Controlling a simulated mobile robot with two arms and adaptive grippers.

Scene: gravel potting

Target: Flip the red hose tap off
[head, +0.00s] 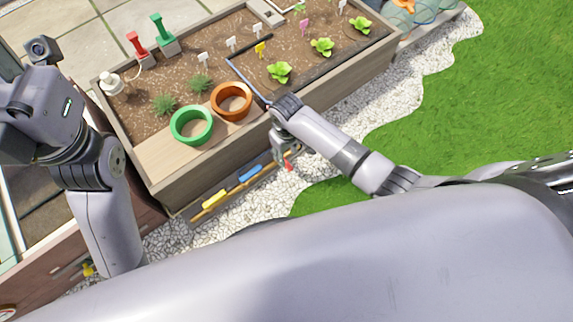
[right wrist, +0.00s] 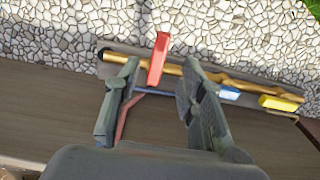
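The red tap lever (head: 288,165) is on a brass pipe along the front side of the wooden planter. In the right wrist view the red lever (right wrist: 158,58) stands crosswise to the brass pipe (right wrist: 235,82), while the blue lever (right wrist: 229,94) and yellow lever (right wrist: 278,103) lie along it. My right gripper (head: 281,155) is beside the planter wall at the red lever. In the right wrist view its fingers (right wrist: 161,65) are apart, with the red lever between them; contact cannot be told. My left arm is at the left, its fingers out of sight.
The planter (head: 190,195) holds a green pot ring (head: 175,125), an orange pot (head: 216,105), plants and labels. A red stand (head: 137,46) and green stand (head: 160,30) are at its far left. White gravel (head: 405,110) and grass (head: 450,105) lie open at right.

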